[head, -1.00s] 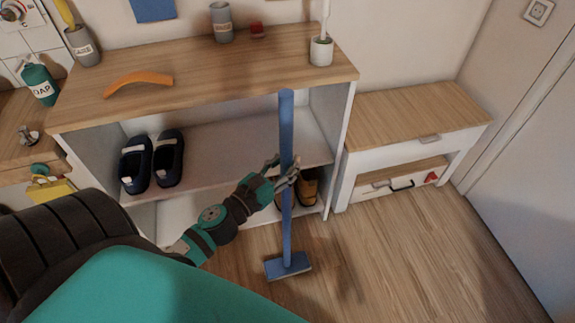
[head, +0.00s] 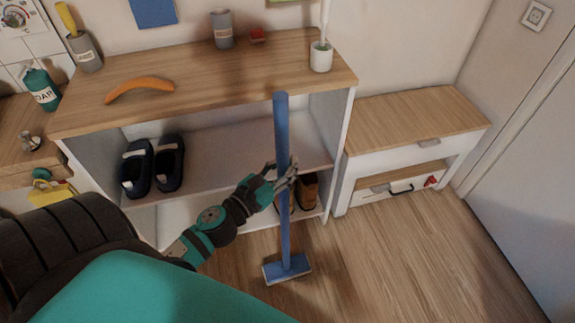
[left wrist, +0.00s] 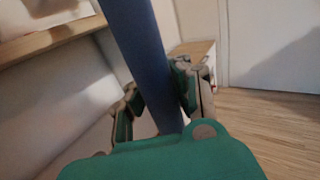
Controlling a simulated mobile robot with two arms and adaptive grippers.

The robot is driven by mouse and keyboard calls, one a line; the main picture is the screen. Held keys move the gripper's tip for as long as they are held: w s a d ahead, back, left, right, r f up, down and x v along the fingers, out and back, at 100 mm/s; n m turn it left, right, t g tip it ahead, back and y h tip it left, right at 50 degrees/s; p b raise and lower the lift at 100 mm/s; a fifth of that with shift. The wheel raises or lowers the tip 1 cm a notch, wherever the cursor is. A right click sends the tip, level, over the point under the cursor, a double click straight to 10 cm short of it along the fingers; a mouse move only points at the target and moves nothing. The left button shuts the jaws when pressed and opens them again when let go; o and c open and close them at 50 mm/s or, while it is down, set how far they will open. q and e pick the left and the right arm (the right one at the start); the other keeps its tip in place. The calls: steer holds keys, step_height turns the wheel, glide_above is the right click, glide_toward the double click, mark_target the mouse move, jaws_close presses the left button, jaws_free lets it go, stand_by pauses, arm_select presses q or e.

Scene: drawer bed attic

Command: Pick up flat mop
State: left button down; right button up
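The flat mop (head: 283,135) is blue, with a long upright handle and a flat rectangular head (head: 287,269) at floor level. It stands in front of the open shelf unit and leans very slightly. My left gripper (head: 284,178) is at the middle of the handle, with its fingers on both sides of it, and looks closed on it. In the left wrist view the blue handle (left wrist: 143,55) passes between the gripper's fingers (left wrist: 160,100). The contact itself is partly hidden by the fingers. My right gripper is in neither view.
The shelf unit (head: 230,77) holds dark shoes (head: 153,166) and brown shoes (head: 306,192) behind the mop. A white cup with a brush (head: 321,56) stands on its top. A low bench (head: 410,115) is at the right. The floor (head: 400,250) at front right is clear.

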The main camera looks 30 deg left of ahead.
arm_select(q)
steer(key=shift+r+p, duration=0.35)
steer(key=shift+r, duration=0.6)
steer(key=shift+s+d, duration=0.3)
steer(key=shift+s, duration=0.5)
steer(key=s+d+r+b, duration=0.1)
steer(key=s+d+b, duration=0.3)
steer(key=s, duration=0.9)
steer(key=shift+s+d+r, duration=0.2)
steer(key=shift+d+r, duration=0.1)
steer(key=shift+d, duration=0.15)
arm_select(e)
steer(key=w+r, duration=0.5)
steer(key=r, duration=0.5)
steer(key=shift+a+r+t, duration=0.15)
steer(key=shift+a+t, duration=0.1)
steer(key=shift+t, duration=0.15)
arm_select(q)
steer(key=c, duration=2)
jaws_free()
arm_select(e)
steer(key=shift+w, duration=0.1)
arm_select(q)
jaws_close()
